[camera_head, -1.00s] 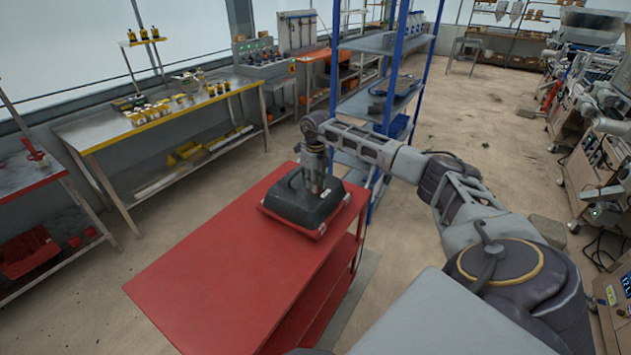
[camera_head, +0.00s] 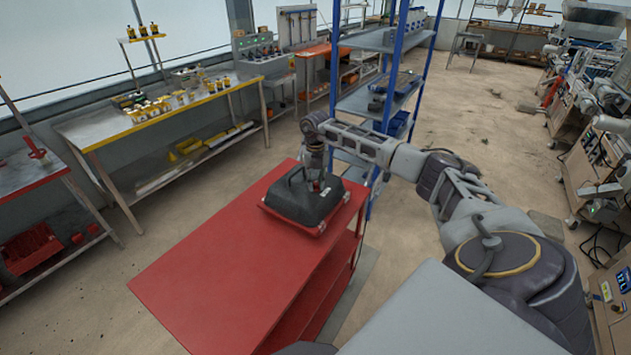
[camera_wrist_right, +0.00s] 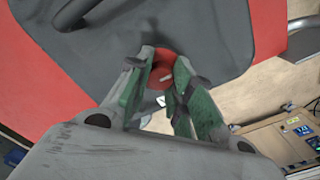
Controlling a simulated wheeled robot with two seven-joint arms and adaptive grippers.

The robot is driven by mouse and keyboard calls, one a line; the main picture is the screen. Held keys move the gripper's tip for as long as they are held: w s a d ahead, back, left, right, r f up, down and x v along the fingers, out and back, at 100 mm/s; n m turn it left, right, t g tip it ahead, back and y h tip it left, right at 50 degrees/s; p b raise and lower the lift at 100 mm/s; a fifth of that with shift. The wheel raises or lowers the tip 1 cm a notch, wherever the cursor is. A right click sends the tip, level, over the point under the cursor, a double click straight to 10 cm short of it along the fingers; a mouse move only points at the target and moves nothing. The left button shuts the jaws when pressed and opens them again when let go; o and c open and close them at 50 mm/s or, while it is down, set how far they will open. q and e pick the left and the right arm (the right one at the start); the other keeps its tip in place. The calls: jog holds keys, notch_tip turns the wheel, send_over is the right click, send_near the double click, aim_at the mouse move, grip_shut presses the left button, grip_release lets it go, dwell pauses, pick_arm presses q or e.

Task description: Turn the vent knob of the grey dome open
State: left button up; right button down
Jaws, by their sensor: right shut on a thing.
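The grey dome (camera_head: 293,203) sits on a red tray (camera_head: 316,231) at the far end of the red table; in the right wrist view the dome (camera_wrist_right: 95,50) fills the upper middle. A red vent knob (camera_wrist_right: 161,72) with a pale mark stands on the dome's top. My right gripper (camera_wrist_right: 165,84) is shut on the knob, its green-sided fingers on either side of it. In the head view my right gripper (camera_head: 316,185) points down at the dome's top, and the knob is mostly hidden there. My left gripper is not in view.
The red table (camera_head: 225,270) is bare in front of the dome. A blue-posted shelf (camera_head: 385,100) stands close behind my right arm. A metal bench (camera_head: 110,130) with yellow-topped items is at the left. A dark handle (camera_wrist_right: 72,14) arches over the dome.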

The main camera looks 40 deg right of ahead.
aim_at(316, 182)
dwell(0.3)
jog(key=c, duration=1.2)
grip_release()
jog(key=shift+r, duration=0.1)
notch_tip(316, 182, up, 12)
dwell(0.3)
